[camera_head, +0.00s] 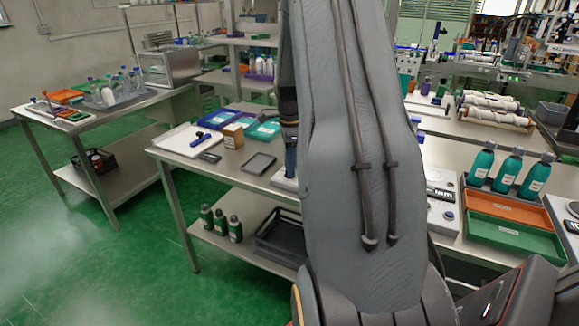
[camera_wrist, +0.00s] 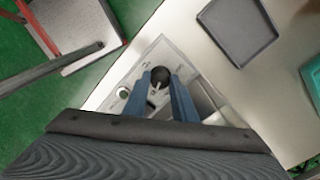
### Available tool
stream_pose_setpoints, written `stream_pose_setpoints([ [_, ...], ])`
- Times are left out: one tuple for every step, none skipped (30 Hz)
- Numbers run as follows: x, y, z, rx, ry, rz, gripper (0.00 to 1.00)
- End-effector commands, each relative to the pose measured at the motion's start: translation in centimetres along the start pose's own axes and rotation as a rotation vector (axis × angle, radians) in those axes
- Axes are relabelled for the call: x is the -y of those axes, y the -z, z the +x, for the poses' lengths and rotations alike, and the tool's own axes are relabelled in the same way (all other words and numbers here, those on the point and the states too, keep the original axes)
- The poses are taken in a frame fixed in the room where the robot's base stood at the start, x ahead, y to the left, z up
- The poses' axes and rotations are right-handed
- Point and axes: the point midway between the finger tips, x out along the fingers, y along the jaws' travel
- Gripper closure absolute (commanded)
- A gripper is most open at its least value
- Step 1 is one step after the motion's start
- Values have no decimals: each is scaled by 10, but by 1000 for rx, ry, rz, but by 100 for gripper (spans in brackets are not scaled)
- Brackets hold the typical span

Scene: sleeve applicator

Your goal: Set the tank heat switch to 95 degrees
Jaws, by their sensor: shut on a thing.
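The control box (camera_wrist: 207,75) is a pale grey panel on the steel table, seen from above in the wrist view. A round dark knob (camera_wrist: 160,74) on it is the likely tank heat switch. My gripper (camera_wrist: 160,80) points down with its two blue fingers on either side of this knob, shut on it. The knob's markings and its setting are too small to read. A small round dial (camera_wrist: 124,93) is left of the fingers. In the head view my arm hides most of the box; the blue fingers (camera_head: 291,160) show at its left edge.
A dark shallow tray (camera_wrist: 238,28) lies beside the box; it also shows in the head view (camera_head: 258,163). A brown carton (camera_head: 233,136) and blue-teal bins (camera_head: 264,129) stand behind. Green bottles (camera_head: 507,172) and an orange tray (camera_head: 512,209) are to the right.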

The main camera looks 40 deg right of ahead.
Motion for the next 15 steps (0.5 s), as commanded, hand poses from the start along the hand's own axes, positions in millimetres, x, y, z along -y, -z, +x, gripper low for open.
stream_pose_setpoints([
  [0,2,-1,-2,1,3,98],
  [0,2,-1,-2,1,3,98],
  [0,2,-1,-2,1,4,98],
  [0,2,-1,-2,1,4,98],
  [0,2,-1,-2,1,4,98],
  [0,2,-1,-2,1,3,98],
  [0,2,-1,-2,1,3,98],
  [0,2,-1,-2,1,3,98],
  [0,2,-1,-2,1,3,98],
  [0,2,-1,-2,1,3,98],
  [0,2,-1,-2,0,3,72],
  [0,2,-1,-1,0,3,66],
  [0,2,-1,-1,0,3,60],
  [0,1,-1,-1,0,2,57],
  [0,1,-1,-1,0,2,57],
])
